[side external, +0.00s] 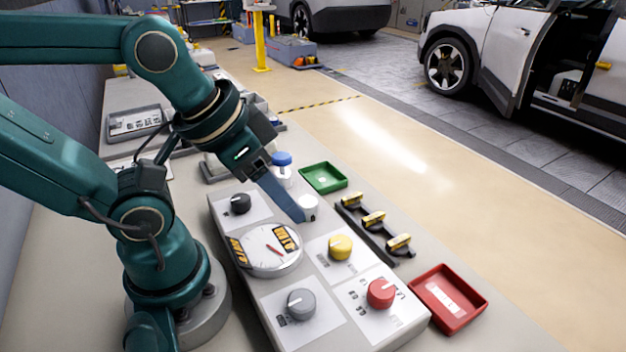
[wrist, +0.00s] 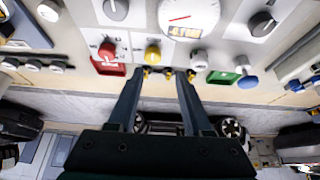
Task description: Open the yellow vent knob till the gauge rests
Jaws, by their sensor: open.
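The yellow vent knob (side external: 340,247) sits on a white plate of the grey panel, with a pale pointer mark on its top. In the wrist view the yellow knob (wrist: 153,54) shows just beyond and between my fingertips. My gripper (side external: 299,216) is open and empty, reaching down over the panel at the upper left of the knob, beside a white cap (side external: 308,203). Both fingers (wrist: 160,73) show apart in the wrist view. The round gauge (side external: 262,258), with a red needle, is left of the knob; its dial (wrist: 178,26) also shows in the wrist view. Its reading is too small to tell.
A red knob (side external: 381,293), a grey knob (side external: 301,303) and a black knob (side external: 240,204) share the panel. A green tray (side external: 342,184), a red tray (side external: 480,298) and a rack with brass-coloured fittings (side external: 374,220) lie to the right. A blue-capped bottle (side external: 281,159) stands behind my gripper.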

